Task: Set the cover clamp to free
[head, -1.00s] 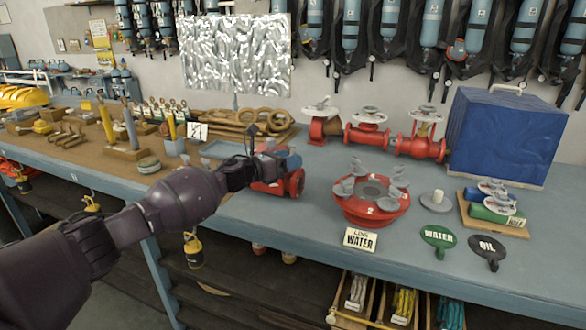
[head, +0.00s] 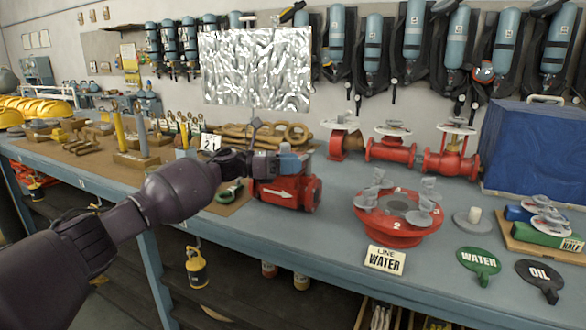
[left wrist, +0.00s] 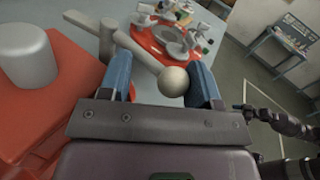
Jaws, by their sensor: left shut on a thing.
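The red cast body with a white arrow (head: 288,193) stands on the bench in the head view. My left gripper (head: 268,163) is at its top left. In the left wrist view the grey clamp lever (left wrist: 140,50) with a pale ball end (left wrist: 174,81) lies between the blue pads of my left gripper (left wrist: 165,82), which is shut on it. A grey cylinder (left wrist: 28,55) rises from red metal beside the gripper at the left. The gripper and arm partly hide the clamp in the head view, so its setting is unclear there.
A red flanged ring (head: 395,226) with grey wing nuts stands to the right, behind a "LINE WATER" sign (head: 385,260). Green WATER (head: 478,261) and black OIL (head: 540,275) tags lie further right. Red valves (head: 420,155) stand behind. Bare bench lies between body and ring.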

